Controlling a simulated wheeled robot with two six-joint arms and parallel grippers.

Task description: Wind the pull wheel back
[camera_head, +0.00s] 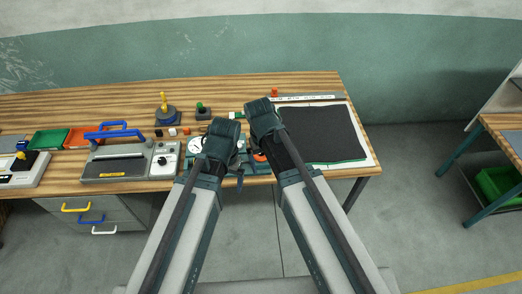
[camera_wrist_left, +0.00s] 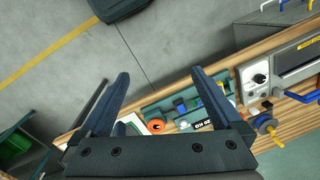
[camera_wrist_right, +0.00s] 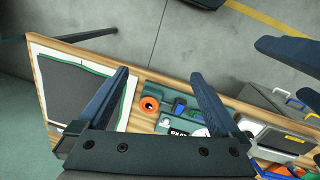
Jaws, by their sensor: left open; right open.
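An orange wheel (camera_wrist_right: 150,103) with a dark centre sits at the end of a teal fixture (camera_wrist_right: 172,122) on the bench. It also shows in the left wrist view (camera_wrist_left: 156,127) and is partly hidden behind my grippers in the head view (camera_head: 260,157). My left gripper (camera_wrist_left: 160,73) is open and empty, above the bench's front edge. My right gripper (camera_wrist_right: 160,73) is open and empty beside it, just right of it in the head view. Neither visibly touches the wheel. The black netting (camera_head: 310,132) lies on a white sheet to the right of the fixture.
A white dial (camera_head: 196,146) and a grey machine with a blue handle (camera_head: 115,165) stand left of my grippers. The floor in front is clear.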

